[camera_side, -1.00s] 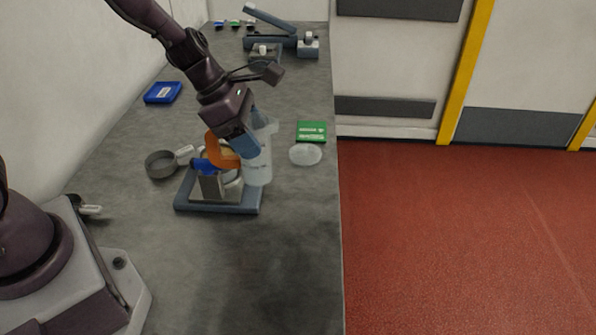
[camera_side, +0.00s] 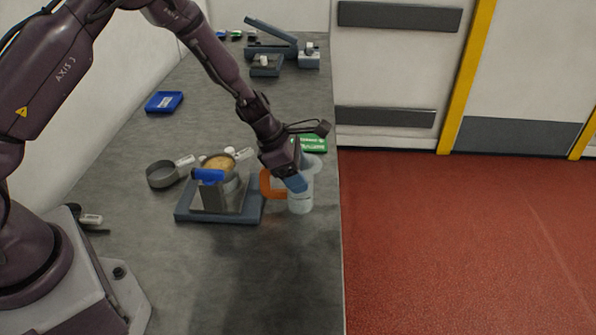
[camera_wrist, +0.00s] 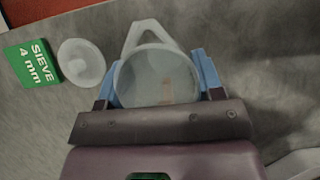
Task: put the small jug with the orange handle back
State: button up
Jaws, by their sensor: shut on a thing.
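The small clear jug (camera_side: 301,202) with the orange handle (camera_side: 270,184) is upright near the bench's right edge. My gripper (camera_side: 296,182) is shut on it, with blue fingers on its sides.
Left of the jug, a blue-grey platform (camera_side: 187,214) bears a metal holder and a blue-handled pan (camera_side: 218,166) of tan material. A grey round pan (camera_side: 162,175) lies farther left. A green "SIEVE 4 mm" card (camera_wrist: 34,64) and clear round dish (camera_wrist: 82,62) lie beyond the jug. The front bench is clear.

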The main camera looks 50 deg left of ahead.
jog(key=shift+f, duration=0.1)
jog(key=o, duration=0.9)
jog(key=shift+c, duration=0.2)
